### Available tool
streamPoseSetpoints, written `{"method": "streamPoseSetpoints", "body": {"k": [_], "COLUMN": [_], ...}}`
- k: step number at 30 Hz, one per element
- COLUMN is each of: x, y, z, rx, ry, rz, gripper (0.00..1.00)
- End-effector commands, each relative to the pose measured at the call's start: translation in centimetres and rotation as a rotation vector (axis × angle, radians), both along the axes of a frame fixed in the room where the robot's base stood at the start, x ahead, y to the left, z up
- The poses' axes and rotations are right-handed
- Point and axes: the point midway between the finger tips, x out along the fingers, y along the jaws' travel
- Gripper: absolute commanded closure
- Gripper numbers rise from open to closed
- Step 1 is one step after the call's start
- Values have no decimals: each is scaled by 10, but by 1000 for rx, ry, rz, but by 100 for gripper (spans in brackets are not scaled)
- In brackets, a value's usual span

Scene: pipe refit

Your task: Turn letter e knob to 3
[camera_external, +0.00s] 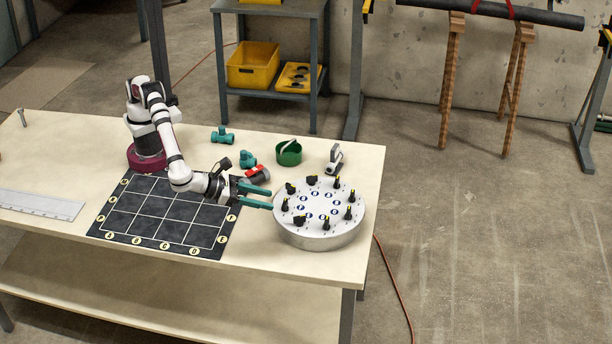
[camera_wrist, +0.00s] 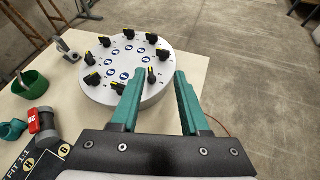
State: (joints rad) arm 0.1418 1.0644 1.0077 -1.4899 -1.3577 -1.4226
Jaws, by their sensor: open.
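A round white dial plate (camera_external: 322,241) stands on the table's right part, with several black knobs with yellow marks in a ring and blue lettered discs inside the ring. The plate (camera_wrist: 98,94) fills the upper middle of the wrist view. The letters are too small to read, so I cannot tell which knob is e. My gripper (camera_external: 271,197) has two teal fingers, open and empty, at the plate's left edge. In the wrist view the fingers (camera_wrist: 158,84) are apart, with their tips over or near the plate's near edge.
A green basket (camera_external: 289,156), a grey and white clamp-like item (camera_external: 334,160), a red-and-grey valve (camera_external: 257,175) and teal fittings (camera_external: 222,136) lie behind the gripper. A black grid mat (camera_external: 165,218) and a steel ruler (camera_external: 40,205) lie left.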

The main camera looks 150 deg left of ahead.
Motion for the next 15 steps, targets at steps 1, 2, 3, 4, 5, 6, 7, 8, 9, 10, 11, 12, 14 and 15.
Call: {"method": "streamPoseSetpoints", "body": {"k": [1, 2, 3, 4, 5, 6, 7, 8, 9, 10, 11, 12, 14, 15], "x": [-7, -12, -20, -24, -25, -24, -24, -24, -23, -22, -21, -19, -15, -12], "y": [-25, -37, -52, -58, -53, -52, -51, -50, -47, -43, -37, -29, -13, -2], "z": [5, 8, 12, 9, -11, -26, -32, -36, -40, -42, -44, -48, -54, -59], "rx": [8, 11, 13, 13, 16, 15, 15, 14, 13, 12, 13, 13, 13, 13], "ry": [-57, -93, -134, -154, -142, -141, -142, -144, -145, -144, -145, -144, -142, -143], "rz": [64, 109, 158, 186, 185, 184, 184, 184, 184, 185, 187, 187, 187, 189], "gripper": [55, 55, 55, 55, 55, 55, 55, 55, 55, 55, 55, 55, 55, 55]}}
